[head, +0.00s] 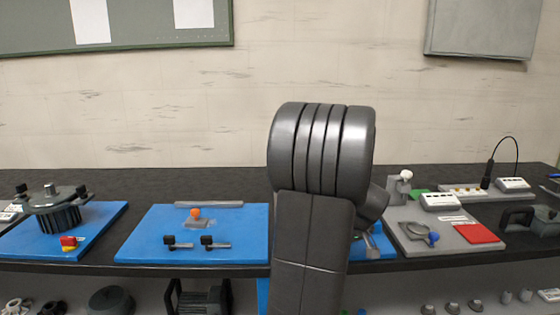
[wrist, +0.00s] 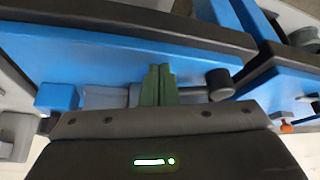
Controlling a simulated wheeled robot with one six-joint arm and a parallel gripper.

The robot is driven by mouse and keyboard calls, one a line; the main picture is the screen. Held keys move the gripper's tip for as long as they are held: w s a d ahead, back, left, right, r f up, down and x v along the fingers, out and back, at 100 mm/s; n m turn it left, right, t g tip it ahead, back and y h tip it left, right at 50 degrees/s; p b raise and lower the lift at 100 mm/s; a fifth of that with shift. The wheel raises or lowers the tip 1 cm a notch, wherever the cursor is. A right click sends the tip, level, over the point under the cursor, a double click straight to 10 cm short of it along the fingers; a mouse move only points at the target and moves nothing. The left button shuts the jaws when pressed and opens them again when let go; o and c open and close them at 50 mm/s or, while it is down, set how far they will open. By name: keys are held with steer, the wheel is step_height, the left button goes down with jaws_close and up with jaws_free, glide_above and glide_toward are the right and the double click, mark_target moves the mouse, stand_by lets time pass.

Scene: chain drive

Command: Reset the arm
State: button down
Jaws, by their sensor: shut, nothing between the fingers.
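My gripper (wrist: 157,80) shows in the wrist view as two green fingers pressed together with nothing between them. Its fingers point toward a blue panel (wrist: 75,55); I cannot tell the gap between them. A dark knob (wrist: 219,80) on a grey rod is right of the fingers, and a blue block (wrist: 57,97) is to the left. In the head view my own arm stands upright in the middle and hides the gripper.
The black bench (head: 150,186) runs along the wall. It carries a left blue board (head: 105,222) with a dark round mechanism, a middle blue board (head: 140,245) with an orange ball (head: 195,213), and a grey board (head: 410,245) with a red pad (head: 478,233).

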steer(key=shift+a, duration=0.15)
steer(key=shift+s+f+m, duration=0.1)
steer(key=shift+s+m, duration=0.2)
steer(key=shift+m, duration=0.1)
steer(key=shift+w, duration=0.1)
